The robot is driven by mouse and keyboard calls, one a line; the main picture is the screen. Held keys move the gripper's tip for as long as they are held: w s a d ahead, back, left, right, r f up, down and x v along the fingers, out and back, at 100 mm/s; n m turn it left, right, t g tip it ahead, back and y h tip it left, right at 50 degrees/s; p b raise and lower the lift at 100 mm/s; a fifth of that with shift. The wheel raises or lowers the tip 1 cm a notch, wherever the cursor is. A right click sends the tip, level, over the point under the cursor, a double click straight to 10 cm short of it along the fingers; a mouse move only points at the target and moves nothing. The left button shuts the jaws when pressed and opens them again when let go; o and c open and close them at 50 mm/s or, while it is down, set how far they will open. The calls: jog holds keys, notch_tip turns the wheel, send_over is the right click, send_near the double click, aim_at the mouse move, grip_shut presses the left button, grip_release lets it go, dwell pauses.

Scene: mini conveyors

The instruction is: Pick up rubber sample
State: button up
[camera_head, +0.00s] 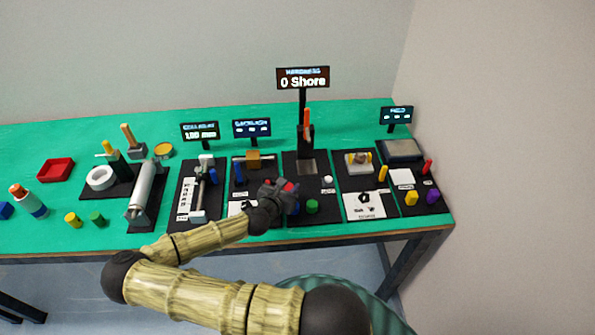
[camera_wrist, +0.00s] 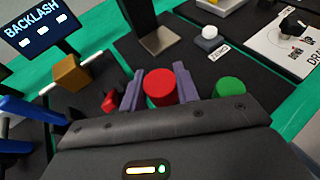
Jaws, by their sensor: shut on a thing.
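A red round sample (camera_wrist: 159,88) sits between the two purple-grey fingers of my gripper (camera_wrist: 158,82) in the wrist view. The fingers are shut on its sides. In the head view my gripper (camera_head: 285,191) is over the front of the hardness station, and the red sample (camera_head: 288,186) shows at its tip. A green round sample (camera_wrist: 229,88) stands just right of the fingers, apart from them; it also shows in the head view (camera_head: 312,206). I cannot tell whether the red sample is clear of the black mat.
The hardness tester (camera_head: 306,140) stands behind my gripper, under a "0 Shore" display (camera_head: 303,78). A white button (camera_wrist: 209,33) is behind right. A small red part (camera_wrist: 110,101) and an orange-brown block (camera_wrist: 70,73) lie left. Other stations flank both sides.

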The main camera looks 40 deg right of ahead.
jog(key=s+a, duration=0.4)
jog(key=a, duration=0.3)
jog(key=s+a, duration=0.4)
jog(key=a, duration=0.3)
jog(key=shift+a, duration=0.35)
jog(key=w+a+r+n+t+y+p, duration=0.3)
jog(key=w+r+n+y+p, duration=0.3)
jog(key=w, duration=0.1)
jog(key=w+a+r+n+t+y+p, duration=0.3)
jog(key=w+r+n+t+y+p, duration=0.1)
jog(key=w+r+n+y+p, duration=0.1)
jog(key=shift+w+a+r+n+y+p, duration=0.25)
jog(key=shift+w+r+n+y+p, duration=0.25)
jog(key=shift+w+r+p, duration=0.4)
jog(key=shift+d+f, duration=0.1)
